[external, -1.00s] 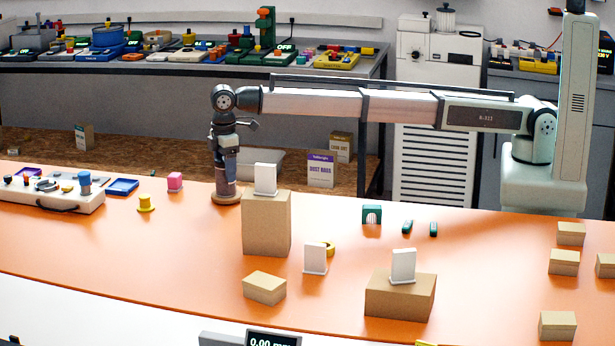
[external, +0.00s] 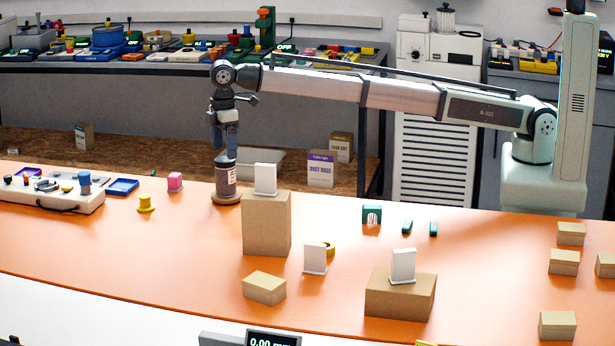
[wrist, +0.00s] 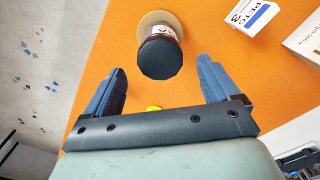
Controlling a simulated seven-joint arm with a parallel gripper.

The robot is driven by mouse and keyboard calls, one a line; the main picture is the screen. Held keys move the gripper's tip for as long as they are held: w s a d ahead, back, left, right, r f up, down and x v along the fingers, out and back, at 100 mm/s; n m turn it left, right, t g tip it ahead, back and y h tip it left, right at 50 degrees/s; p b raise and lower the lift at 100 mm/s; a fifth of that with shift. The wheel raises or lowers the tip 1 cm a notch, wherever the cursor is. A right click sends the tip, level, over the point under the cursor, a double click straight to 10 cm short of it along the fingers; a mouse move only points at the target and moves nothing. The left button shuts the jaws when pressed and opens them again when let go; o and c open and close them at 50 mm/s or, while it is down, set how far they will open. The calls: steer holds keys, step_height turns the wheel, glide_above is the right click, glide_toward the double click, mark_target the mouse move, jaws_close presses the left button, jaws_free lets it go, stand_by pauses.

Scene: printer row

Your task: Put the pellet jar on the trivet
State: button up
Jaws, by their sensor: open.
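The pellet jar (external: 225,181) is a dark, upright jar with a label and a black lid. It stands on the round tan trivet (external: 217,199) towards the back of the orange table. In the wrist view the jar's black lid (wrist: 160,57) shows from above, with the rim of the trivet (wrist: 150,15) behind it. My gripper (external: 224,148) is right above the jar, pointing down. Its two blue fingers are spread apart and empty in the wrist view (wrist: 162,65), clear of the jar's body as far as I can see.
A tall cardboard box (external: 266,225) with a white card on top stands just right of the jar. Several small boxes lie at the right.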

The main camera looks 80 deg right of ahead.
steer(key=shift+r, duration=2.65)
